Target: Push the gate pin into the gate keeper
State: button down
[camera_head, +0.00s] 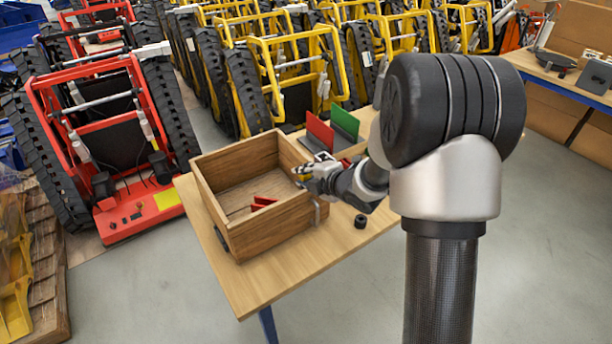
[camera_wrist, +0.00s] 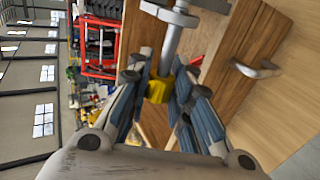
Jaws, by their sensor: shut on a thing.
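My gripper (camera_head: 306,176) is at the right rim of the open wooden box. In the wrist view (camera_wrist: 160,92) its fingers are closed around a yellow grip. I take this grip to be the end of the gate pin (camera_wrist: 157,90). A grey metal rod runs up from it to a wider metal fitting (camera_wrist: 180,12) at the top edge. I cannot tell whether the rod is inside that fitting. A U-shaped metal bracket (camera_wrist: 256,69) is fixed to the wood at the right, apart from the fingers. Which metal part is the gate keeper is not clear.
The wooden box (camera_head: 268,231) stands on a table (camera_head: 258,285) with red pieces (camera_head: 263,202) inside. Red (camera_head: 320,131) and green (camera_head: 345,122) panels stand behind my gripper. A small black part (camera_head: 361,221) lies right of the box. Tracked carriers (camera_head: 105,130) stand behind.

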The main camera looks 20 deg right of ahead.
jog(key=shift+d, duration=0.15)
jog(key=shift+w+d, duration=0.25)
jog(key=shift+d, duration=0.3)
jog(key=shift+w+d, duration=0.15)
jog(key=shift+d, duration=0.35)
jog(key=shift+w+d, duration=0.15)
jog(key=shift+d, duration=0.35)
dwell(0.6)
